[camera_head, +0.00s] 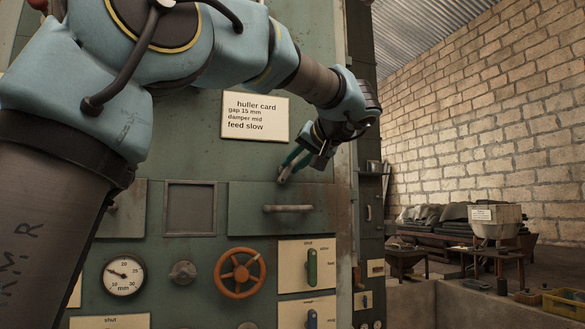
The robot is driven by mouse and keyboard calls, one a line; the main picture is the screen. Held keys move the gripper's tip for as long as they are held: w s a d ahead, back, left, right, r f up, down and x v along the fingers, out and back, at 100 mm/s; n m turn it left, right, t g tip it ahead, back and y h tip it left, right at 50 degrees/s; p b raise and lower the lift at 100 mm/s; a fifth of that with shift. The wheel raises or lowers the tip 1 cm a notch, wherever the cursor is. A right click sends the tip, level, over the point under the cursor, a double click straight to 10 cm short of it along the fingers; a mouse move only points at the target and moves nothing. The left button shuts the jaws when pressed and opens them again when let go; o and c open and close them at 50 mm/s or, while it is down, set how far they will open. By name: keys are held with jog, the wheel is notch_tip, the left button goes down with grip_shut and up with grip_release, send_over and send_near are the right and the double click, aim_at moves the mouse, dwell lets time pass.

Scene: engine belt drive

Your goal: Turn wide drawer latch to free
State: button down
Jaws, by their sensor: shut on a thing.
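The wide drawer (245,212) is a green panel with a grey bar handle (288,209), and its front sits flush in the green cabinet. The small grey latch (286,174) is just above the drawer's top edge and leans up to the right. My gripper (295,163) comes down from the upper right and its teal fingers are shut on the upper end of the latch. The fingers hide part of the latch, so its exact shape is hard to tell.
A white huller card (255,116) is fixed above. Below are a round gauge (123,276), an orange handwheel (239,273), a green lever (312,267) and a blue lever (312,319). A hopper (496,221) and a yellow crate (564,305) stand at the right, away from the cabinet.

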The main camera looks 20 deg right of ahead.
jog(key=m, duration=0.1)
jog(key=m+y+b, duration=0.1)
jog(key=m+t+y, duration=0.1)
jog(key=m, duration=0.1)
jog(key=shift+d+f, duration=0.35)
jog(key=shift+f, duration=0.05)
jog(key=m+b, duration=0.1)
jog(key=m+t+y, duration=0.1)
jog(key=m, duration=0.1)
jog(key=m+t+b, duration=0.1)
jog(key=m, duration=0.1)
jog(key=shift+d+f+b, duration=0.1)
jog(key=shift+f+b, duration=0.2)
jog(key=shift+f, duration=0.05)
jog(key=shift+m, duration=0.3)
jog(key=c, duration=0.8)
grip_release()
jog(key=shift+y, duration=0.4)
jog(key=shift+s, duration=0.1)
jog(key=b+v, duration=0.2)
jog(key=v, duration=0.8)
jog(key=shift+s+b, duration=0.4)
